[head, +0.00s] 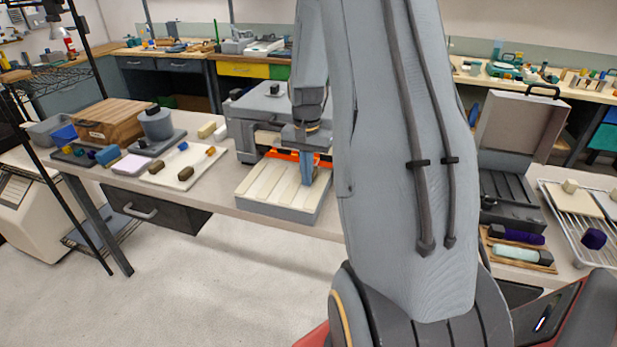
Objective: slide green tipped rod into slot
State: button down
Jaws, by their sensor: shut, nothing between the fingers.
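My gripper (309,176) points down at the right part of a cream slotted tray (262,207), close above or touching it. It is shut and I see no rod in it. The tray has several long parallel grooves and stands in front of a grey machine (243,124) with a glowing orange opening (286,155). I cannot make out a green-tipped rod. Short rods with blue, orange and dark ends lie on a white board (168,177) to the left. My arm hides the bench right of the tray.
A wooden box (112,121), a grey round container (158,124) and a dark tray (77,152) stand on the left of the bench. On the right are an open grey case (518,130), a wooden tray (548,264) with dark and pale cylinders, and a wire rack (570,222).

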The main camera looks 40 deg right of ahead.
jog(key=a, duration=0.1)
jog(key=s+a+p, duration=0.1)
jog(key=s+a, duration=0.1)
jog(key=shift+s+a+r+p, duration=0.2)
jog(key=shift+s+a+p, duration=0.05)
jog(key=shift+a+p, duration=0.1)
notch_tip(320, 180, up, 10)
jog(key=b, duration=0.3)
jog(key=shift+d+f, duration=0.2)
jog(key=shift+a, duration=0.1)
jog(key=s+a+f+n, duration=0.2)
jog(key=s+a+n, duration=0.3)
jog(key=a, duration=0.5)
jog(key=s+a+f+n+t, duration=0.1)
jog(key=s+a+f+n, duration=0.2)
jog(key=a, duration=0.7)
jog(key=s+n, duration=0.2)
jog(key=s, duration=0.2)
jog(key=shift+s+a+f+n+b, duration=0.25)
jog(key=shift+n+b, duration=0.1)
jog(key=shift+n, duration=0.05)
jog(key=shift+w, duration=0.1)
